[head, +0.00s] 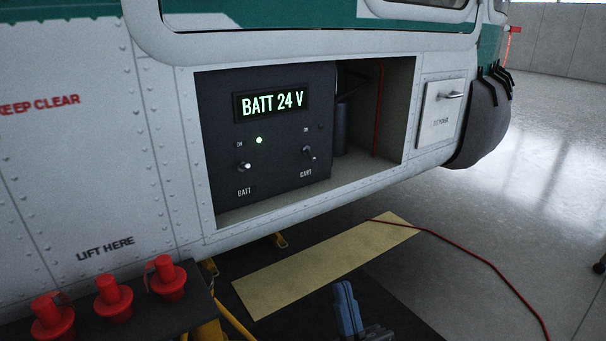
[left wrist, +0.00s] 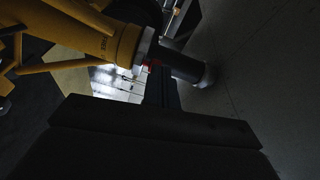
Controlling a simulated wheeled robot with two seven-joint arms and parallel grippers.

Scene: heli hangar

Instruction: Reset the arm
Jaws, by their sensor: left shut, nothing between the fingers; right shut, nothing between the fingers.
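My right gripper (head: 347,308) shows at the bottom of the head view, with a blue part pointing up over the dark floor mat. It is shut and empty, below and apart from the helicopter's open bay. My left gripper (left wrist: 160,92) shows dark in the left wrist view, shut and empty, near a yellow tube. It is not in the head view. Much of that view is in shadow. In the bay, a dark panel (head: 225,130) has a lit display (head: 270,101) reading "BATT 24 V", a green light and two toggle switches marked BATT and CART.
Several red plugs (head: 112,300) stand on a dark ledge at the lower left. A small hatch (head: 441,112) with a handle is right of the bay. A red cable (head: 470,253) runs over the floor from a tan strip (head: 320,262). The floor at right is mostly clear.

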